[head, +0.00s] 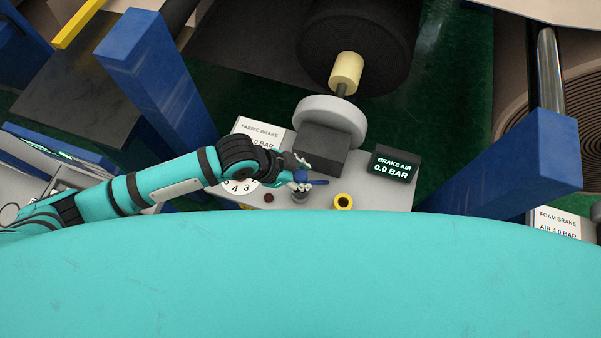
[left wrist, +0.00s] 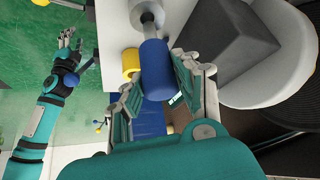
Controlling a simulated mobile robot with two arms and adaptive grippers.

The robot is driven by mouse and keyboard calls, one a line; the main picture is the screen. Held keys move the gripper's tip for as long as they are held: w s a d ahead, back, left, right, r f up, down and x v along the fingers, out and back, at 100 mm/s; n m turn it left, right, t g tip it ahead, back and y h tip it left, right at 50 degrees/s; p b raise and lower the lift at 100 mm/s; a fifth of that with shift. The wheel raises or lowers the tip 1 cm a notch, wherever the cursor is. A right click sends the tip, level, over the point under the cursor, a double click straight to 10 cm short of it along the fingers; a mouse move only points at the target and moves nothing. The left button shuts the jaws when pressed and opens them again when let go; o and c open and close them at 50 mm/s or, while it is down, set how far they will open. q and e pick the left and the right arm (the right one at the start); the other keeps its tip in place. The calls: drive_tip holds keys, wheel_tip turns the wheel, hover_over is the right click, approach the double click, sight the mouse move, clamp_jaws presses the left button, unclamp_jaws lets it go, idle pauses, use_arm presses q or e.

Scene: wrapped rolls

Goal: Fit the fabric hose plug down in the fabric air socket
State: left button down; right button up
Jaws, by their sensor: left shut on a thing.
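The blue fabric hose plug (left wrist: 156,72) is between the two fingers of my left gripper (left wrist: 153,88), which is shut on it. In the head view the left gripper (head: 302,180) is over the panel with the blue plug (head: 318,183) showing beside the fingers. The grey fabric air socket (head: 300,197) is just under it. In the left wrist view a grey metal stem leads from the plug to the round socket (left wrist: 148,13). I cannot tell how far the stem is in. My right gripper (left wrist: 70,42) shows small in the left wrist view, fingers apart.
A yellow ring port (head: 343,202) is right of the socket, and a dark block (head: 318,146) stands behind. The brake air display (head: 392,167) reads 0.0 BAR. Blue posts (head: 160,75) flank the panel. A large teal surface fills the front.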

use_arm(q)
drive_tip(key=shift+p, duration=0.35)
idle(0.3)
idle(0.5)
drive_tip(key=shift+p, duration=0.35)
drive_tip(key=shift+f+b, duration=1.2)
drive_tip(key=shift+f, duration=0.85)
drive_tip(key=c, duration=0.9)
unclamp_jaws()
drive_tip(key=v, duration=1.2)
drive_tip(key=shift+r, duration=0.1)
drive_tip(key=shift+d, duration=0.1)
